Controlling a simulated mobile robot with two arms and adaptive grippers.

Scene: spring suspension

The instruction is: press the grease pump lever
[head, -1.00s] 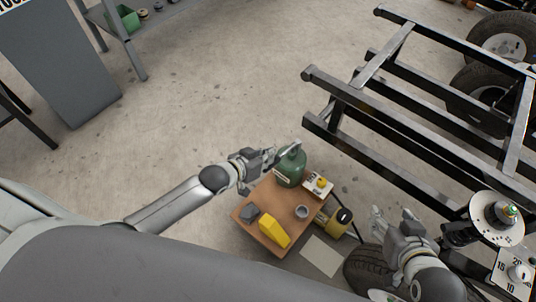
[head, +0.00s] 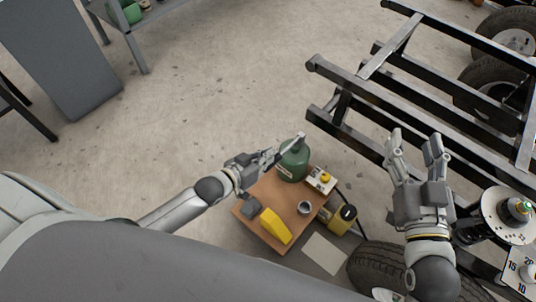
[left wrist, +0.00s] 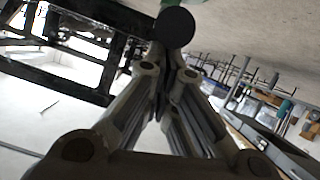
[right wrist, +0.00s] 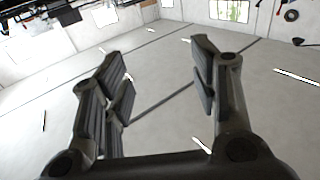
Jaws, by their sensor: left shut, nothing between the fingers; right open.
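The green grease pump (head: 293,162) stands at the back of a small wooden table. A thin light lever (head: 291,143) appears to run across its top, though it is hard to separate from my fingers. My left gripper (head: 272,155) is shut and empty, with its fingertips close beside the pump's top. In the left wrist view a round black knob (left wrist: 175,27) sits right at the closed fingertips (left wrist: 160,55); I cannot tell whether they touch. A bit of green (left wrist: 206,3) shows at that view's top edge. My right gripper (head: 417,142) is open and empty near the frame.
The wooden table (head: 252,227) also holds a yellow block (head: 275,226), a grey cup (head: 305,208) and a small box with a yellow button (head: 324,178). A yellow canister (head: 342,220) stands beside it. A black metal frame (head: 385,105) fills the right. Floor beyond the table is clear.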

